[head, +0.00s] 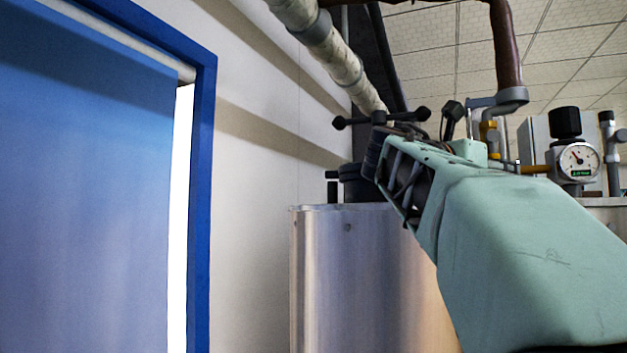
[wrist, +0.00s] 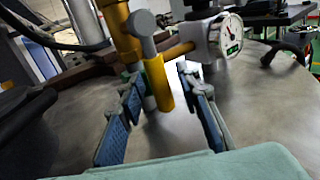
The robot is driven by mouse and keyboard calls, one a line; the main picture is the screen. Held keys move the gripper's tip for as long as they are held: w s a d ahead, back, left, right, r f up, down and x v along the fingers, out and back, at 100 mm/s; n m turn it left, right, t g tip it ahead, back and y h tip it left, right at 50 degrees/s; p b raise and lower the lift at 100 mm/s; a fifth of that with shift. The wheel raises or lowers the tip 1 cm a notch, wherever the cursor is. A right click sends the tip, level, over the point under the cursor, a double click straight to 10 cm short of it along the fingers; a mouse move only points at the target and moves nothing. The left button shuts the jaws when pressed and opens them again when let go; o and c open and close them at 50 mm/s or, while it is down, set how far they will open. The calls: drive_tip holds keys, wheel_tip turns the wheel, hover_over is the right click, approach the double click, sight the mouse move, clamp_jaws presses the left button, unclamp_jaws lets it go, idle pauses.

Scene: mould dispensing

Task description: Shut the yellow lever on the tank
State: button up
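The yellow lever (wrist: 158,84) is in the wrist view, hanging from a grey pivot beside a vertical yellow pipe (wrist: 120,30), its free end tilted slightly right. My gripper (wrist: 160,78) is open, its two blue-padded fingers apart on either side of the lever in the picture. No contact between pads and lever is visible; exact depth is hard to judge. The tank's (wrist: 258,105) grey metal top lies below the fingers. In the head view the tank's shiny side (head: 350,285) shows, and my teal arm covers much of its top. I cannot make out the lever or fingertips clearly there.
A pressure gauge (head: 578,161) stands right of the lever; it also shows in the wrist view (wrist: 231,36). A pale wrapped pipe (head: 335,55) and a brown pipe (head: 507,45) come down from above. A blue door frame (head: 203,180) is at left.

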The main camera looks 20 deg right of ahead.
drive_tip(key=shift+c, duration=0.6)
clamp_jaws()
